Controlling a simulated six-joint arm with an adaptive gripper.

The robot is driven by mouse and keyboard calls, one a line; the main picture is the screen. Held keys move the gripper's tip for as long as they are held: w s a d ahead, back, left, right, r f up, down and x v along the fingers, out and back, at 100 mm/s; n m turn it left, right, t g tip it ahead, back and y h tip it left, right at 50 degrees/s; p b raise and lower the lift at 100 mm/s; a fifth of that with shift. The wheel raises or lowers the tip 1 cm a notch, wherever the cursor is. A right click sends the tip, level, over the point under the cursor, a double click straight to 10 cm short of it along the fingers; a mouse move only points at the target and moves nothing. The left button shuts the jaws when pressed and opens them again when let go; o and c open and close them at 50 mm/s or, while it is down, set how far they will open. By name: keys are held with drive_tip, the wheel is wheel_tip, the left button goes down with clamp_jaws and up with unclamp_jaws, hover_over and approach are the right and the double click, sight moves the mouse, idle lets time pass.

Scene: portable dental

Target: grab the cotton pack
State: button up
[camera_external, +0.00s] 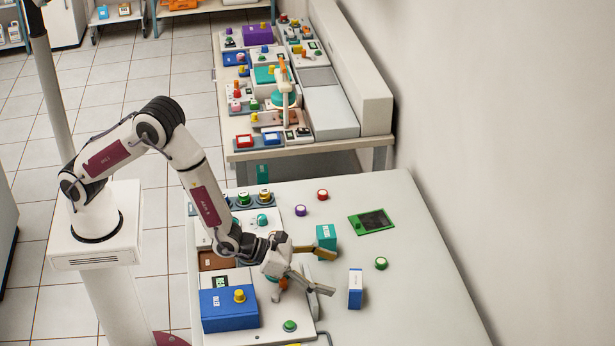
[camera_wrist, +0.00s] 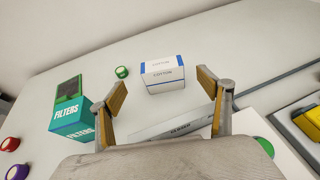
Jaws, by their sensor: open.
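The cotton pack (camera_wrist: 163,76) is a white box with blue edges and the word COTTON on it. In the wrist view it stands beyond my fingertips, roughly between them and a little toward the top. In the external view the cotton pack (camera_external: 355,289) stands upright on the white table, to the right of my gripper. My gripper (camera_external: 314,269) is open and empty, with its fingers pointing toward the pack and apart from it. The two fingers (camera_wrist: 162,84) also show in the wrist view, spread wide.
A teal FILTERS box (camera_wrist: 71,118) stands left of my gripper, close to one finger. A green round container (camera_external: 381,263) and a green-framed device (camera_external: 372,221) lie beyond. A blue box (camera_external: 229,310) sits on the panel at left. The table's right side is clear.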

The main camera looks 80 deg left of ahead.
sight(352, 279)
drive_tip(key=shift+w+d+f, duration=0.15)
drive_tip(key=shift+w+f, duration=0.05)
drive_tip(key=shift+w, duration=0.35)
drive_tip(key=shift+w, duration=0.1)
drive_tip(key=shift+x, duration=2.5)
drive_tip(key=shift+d+r, duration=0.15)
drive_tip(key=shift+r, duration=0.05)
drive_tip(key=c, duration=1.1)
